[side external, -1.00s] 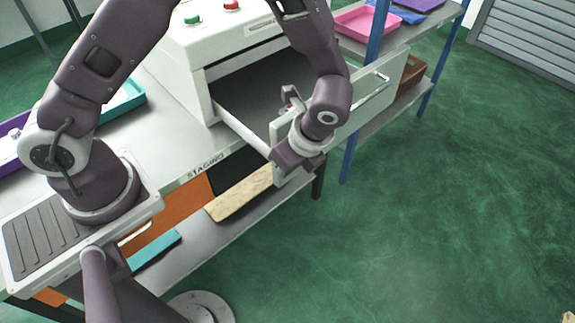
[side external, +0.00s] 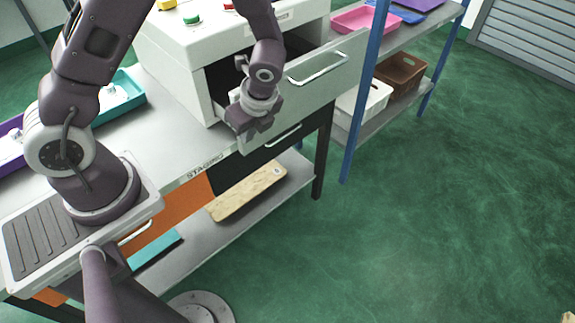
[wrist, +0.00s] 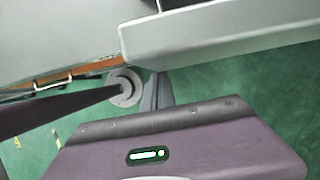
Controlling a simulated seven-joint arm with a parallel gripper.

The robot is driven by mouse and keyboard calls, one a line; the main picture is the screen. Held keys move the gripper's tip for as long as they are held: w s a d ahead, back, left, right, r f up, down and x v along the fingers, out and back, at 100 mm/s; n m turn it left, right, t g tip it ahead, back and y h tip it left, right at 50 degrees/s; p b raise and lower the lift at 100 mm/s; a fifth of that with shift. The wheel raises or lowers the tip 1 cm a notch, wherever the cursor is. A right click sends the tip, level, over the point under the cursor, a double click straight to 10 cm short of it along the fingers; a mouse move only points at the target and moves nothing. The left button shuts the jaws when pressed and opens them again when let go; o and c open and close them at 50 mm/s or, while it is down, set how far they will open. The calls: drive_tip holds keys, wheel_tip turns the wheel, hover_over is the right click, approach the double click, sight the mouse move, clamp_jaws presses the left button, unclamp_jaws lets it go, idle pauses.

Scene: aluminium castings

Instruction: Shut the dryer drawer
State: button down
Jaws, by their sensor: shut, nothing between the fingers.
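The dryer (side external: 170,62) is a white box on the bench with coloured buttons on top. Its drawer (side external: 325,78) is partly open, with a pale front panel and a long bar handle (side external: 318,68).
A blue-posted rack (side external: 364,95) with trays and a white basket (side external: 375,98) stands right of the drawer. A wooden board (side external: 247,192) lies on the shelf below. A teal tray (side external: 122,95) sits on the bench at left. The green floor in front is clear.

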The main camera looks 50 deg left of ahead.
drive_tip(key=a, duration=1.5)
drive_tip(key=s+d+r+n+t, duration=0.1)
drive_tip(key=s+d+r+n, duration=0.15)
drive_tip(key=d+r, duration=1)
drive_tip(key=s+d+r+n+t+h, duration=0.2)
drive_tip(key=s+d+r+n, duration=0.2)
drive_tip(key=s+r+n, duration=0.2)
drive_tip(key=s+d+r+n+t+h, duration=0.2)
drive_tip(key=s+d+r+n, duration=0.2)
drive_tip(key=n, duration=0.5)
drive_tip(key=s+r, duration=0.2)
drive_tip(key=s, duration=0.1)
drive_tip(key=shift+s+d+r+t, duration=0.25)
drive_tip(key=shift+s+r+t, duration=0.05)
drive_tip(key=shift+s+r, duration=0.1)
